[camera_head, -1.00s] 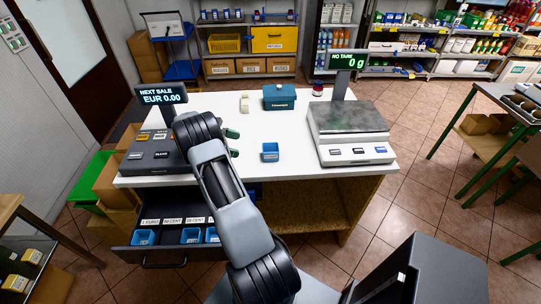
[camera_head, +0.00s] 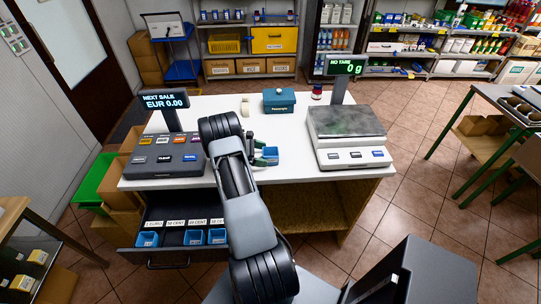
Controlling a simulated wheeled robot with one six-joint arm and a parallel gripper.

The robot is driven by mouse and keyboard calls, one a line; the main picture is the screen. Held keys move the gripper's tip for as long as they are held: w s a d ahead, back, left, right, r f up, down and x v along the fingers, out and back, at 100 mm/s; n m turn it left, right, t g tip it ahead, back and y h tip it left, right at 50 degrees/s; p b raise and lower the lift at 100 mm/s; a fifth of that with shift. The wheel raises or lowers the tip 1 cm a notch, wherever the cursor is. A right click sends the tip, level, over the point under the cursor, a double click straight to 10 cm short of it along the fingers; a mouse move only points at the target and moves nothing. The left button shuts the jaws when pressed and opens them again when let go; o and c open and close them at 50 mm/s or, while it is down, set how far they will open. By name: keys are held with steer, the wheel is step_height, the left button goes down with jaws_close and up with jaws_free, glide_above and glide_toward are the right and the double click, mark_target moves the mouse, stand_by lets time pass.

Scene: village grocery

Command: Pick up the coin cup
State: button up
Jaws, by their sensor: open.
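A small blue coin cup (camera_head: 271,155) stands upright on the white counter (camera_head: 300,118), left of the scale. My gripper (camera_head: 265,154) is at the cup's left side, with its green-tipped fingers showing beside my arm. The fingers are open; my arm hides part of them, and I cannot tell whether they touch the cup.
A cash register (camera_head: 165,155) stands left of my arm and a weighing scale (camera_head: 347,135) right of the cup. A teal box (camera_head: 279,100) and a small dark-red jar (camera_head: 317,92) are at the back. The counter between cup and box is clear.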

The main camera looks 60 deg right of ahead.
steer(key=x, duration=0.2)
steer(key=shift+s+d+p, duration=0.25)
steer(key=shift+p, duration=0.1)
steer(key=c, duration=1)
